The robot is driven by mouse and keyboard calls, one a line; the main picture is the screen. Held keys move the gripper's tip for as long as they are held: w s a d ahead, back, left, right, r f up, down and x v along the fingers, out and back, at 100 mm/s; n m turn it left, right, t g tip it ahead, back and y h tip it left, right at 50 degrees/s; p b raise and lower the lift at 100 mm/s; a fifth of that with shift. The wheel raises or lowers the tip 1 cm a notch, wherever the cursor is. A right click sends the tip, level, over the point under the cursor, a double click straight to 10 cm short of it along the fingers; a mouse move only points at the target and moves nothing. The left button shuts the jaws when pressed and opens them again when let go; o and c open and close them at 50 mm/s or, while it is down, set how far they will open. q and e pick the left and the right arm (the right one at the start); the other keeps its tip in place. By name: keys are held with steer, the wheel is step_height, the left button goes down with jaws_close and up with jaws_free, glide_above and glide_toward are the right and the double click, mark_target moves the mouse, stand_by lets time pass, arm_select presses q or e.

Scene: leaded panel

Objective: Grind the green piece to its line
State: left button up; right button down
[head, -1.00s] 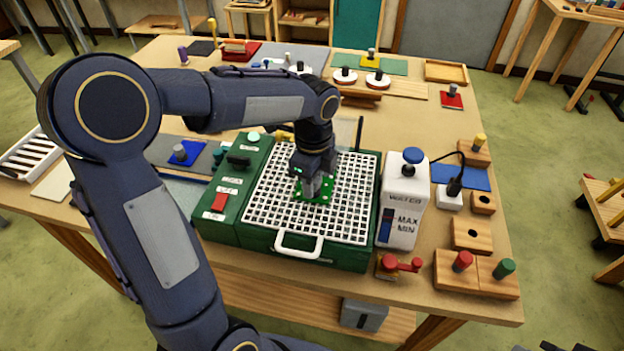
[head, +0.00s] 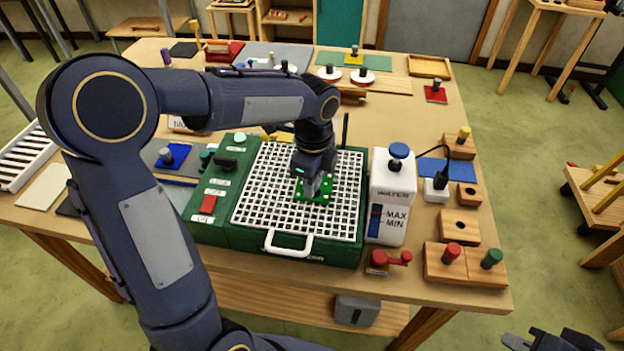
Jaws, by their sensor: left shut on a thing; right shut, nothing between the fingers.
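The green piece (head: 322,193) lies flat at the white grid top of the green grinder (head: 345,250). My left gripper (head: 312,190) points down over the grid and is shut on the piece's grip, which it mostly hides. I cannot make out the line on the piece. A red switch (head: 208,203) and a black knob (head: 226,163) sit on the grinder's left panel. The white water bottle (head: 392,205) with MAX and MIN marks stands against the grinder's right side. My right gripper (head: 553,341) is shut and empty at the bottom right edge, partly cut off.
Wooden blocks with red (head: 452,251) and green (head: 491,258) pegs stand at the table's right front. A red crank (head: 390,259) sits before the bottle. A blue piece (head: 165,160) lies left of the grinder. White discs (head: 362,76) stand behind.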

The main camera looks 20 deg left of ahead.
mark_target(296, 189)
arm_select(q)
steer(key=shift+a, duration=0.1)
steer(key=shift+s+a, duration=0.2)
steer(key=shift+a, duration=0.45)
steer(key=shift+s+a, duration=0.15)
steer(key=shift+a, duration=0.45)
steer(key=shift+a, duration=0.1)
steer(key=shift+s+a, duration=0.25)
steer(key=shift+a, duration=1.05)
steer(key=shift+d, duration=0.15)
steer(key=shift+w+d+p, duration=0.2)
steer(key=shift+d+p, duration=0.1)
steer(key=shift+d, duration=0.45)
steer(key=shift+s+d+b, duration=0.15)
steer(key=shift+s+d, duration=0.1)
steer(key=shift+s, duration=0.75)
steer(key=shift+s+d+b, duration=0.15)
steer(key=shift+s+d, duration=0.1)
steer(key=shift+s, duration=0.7)
